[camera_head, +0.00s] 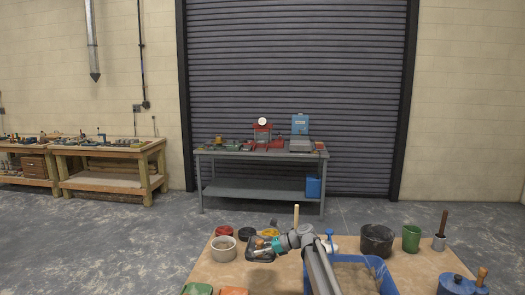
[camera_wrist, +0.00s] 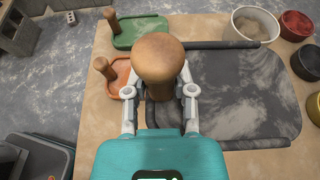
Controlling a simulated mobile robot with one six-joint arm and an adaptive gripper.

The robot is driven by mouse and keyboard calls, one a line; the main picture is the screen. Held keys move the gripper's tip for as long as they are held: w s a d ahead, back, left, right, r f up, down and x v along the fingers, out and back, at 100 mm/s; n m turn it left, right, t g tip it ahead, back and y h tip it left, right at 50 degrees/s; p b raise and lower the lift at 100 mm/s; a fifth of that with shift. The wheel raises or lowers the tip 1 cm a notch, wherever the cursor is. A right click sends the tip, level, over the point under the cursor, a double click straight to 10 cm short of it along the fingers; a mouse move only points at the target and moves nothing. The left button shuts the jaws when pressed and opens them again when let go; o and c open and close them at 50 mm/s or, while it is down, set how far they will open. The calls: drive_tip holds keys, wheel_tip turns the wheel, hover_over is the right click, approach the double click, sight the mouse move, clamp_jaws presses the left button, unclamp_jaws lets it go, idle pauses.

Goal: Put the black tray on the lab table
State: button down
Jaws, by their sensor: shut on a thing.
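My gripper (camera_head: 276,246) is shut on the upright wooden handle (camera_wrist: 158,60) of the black tray (camera_head: 259,255). In the wrist view the black tray (camera_wrist: 235,95) spreads to the right of the handle, with a dusty grey floor and dark raised edges. My fingers (camera_wrist: 160,92) hide part of its near end. In the head view the tray is over the far left part of the plywood surface; whether it touches it I cannot tell. A grey metal table (camera_head: 262,157), which I take as the lab table, stands far back before the shutter.
The plywood (camera_head: 325,243) carries a white tub (camera_head: 223,249), a red tub (camera_head: 223,231), a blue trough (camera_head: 386,281) of sand and a black bucket (camera_head: 376,240). Green (camera_wrist: 140,32) and orange (camera_wrist: 125,75) trays lie beside mine. The grey table's top is crowded; open floor lies before it.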

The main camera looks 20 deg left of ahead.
wheel_tip(320, 180, up, 17)
drive_tip(key=p, duration=1.6)
drive_tip(key=shift+s, duration=0.2)
